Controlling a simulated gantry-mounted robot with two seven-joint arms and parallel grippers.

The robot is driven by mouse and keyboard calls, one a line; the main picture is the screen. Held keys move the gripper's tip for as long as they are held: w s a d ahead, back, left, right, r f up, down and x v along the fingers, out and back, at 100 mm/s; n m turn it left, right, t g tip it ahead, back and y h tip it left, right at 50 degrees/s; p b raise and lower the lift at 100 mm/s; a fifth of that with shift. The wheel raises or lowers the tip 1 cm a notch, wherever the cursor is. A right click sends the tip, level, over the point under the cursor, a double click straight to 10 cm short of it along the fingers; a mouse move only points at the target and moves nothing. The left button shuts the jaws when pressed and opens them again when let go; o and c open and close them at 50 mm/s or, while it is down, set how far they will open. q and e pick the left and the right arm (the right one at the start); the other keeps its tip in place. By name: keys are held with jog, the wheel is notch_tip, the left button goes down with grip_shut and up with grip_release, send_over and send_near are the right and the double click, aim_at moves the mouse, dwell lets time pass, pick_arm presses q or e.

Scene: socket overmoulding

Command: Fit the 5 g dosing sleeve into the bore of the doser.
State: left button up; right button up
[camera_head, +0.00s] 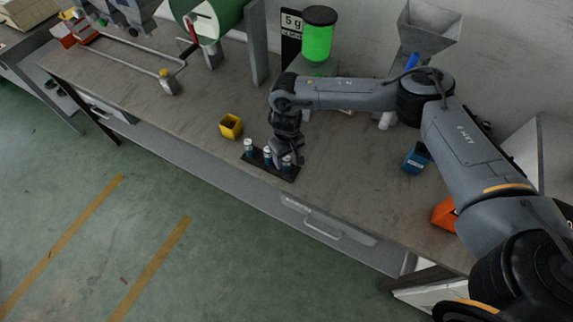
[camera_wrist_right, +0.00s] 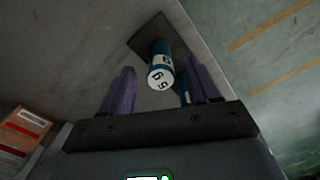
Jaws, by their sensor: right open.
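Several small teal sleeves with white ends stand in a dark holder (camera_head: 276,168) near the bench's front edge in the head view. My right gripper (camera_head: 284,160) is over the right end of this holder. In the right wrist view, a teal sleeve (camera_wrist_right: 160,72) with a white end, marked with what looks like an upside-down "5 g", lies between the spread purple fingers of this gripper (camera_wrist_right: 161,90), with gaps on both sides. A second sleeve (camera_wrist_right: 184,92) is partly hidden by the right-hand finger. The doser cannot be made out surely; a green container (camera_head: 317,43) stands beside a "5 g" sign (camera_head: 291,22).
A yellow bin (camera_head: 231,126) stands behind the holder. A blue bin (camera_head: 416,158) and an orange bin (camera_head: 445,213) stand on the right, close to my right arm. A grey hopper (camera_head: 428,27) is at the back. The bench's left front is clear.

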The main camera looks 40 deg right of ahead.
jog(key=shift+f, duration=0.5)
grip_shut()
jog(key=shift+r, duration=0.15)
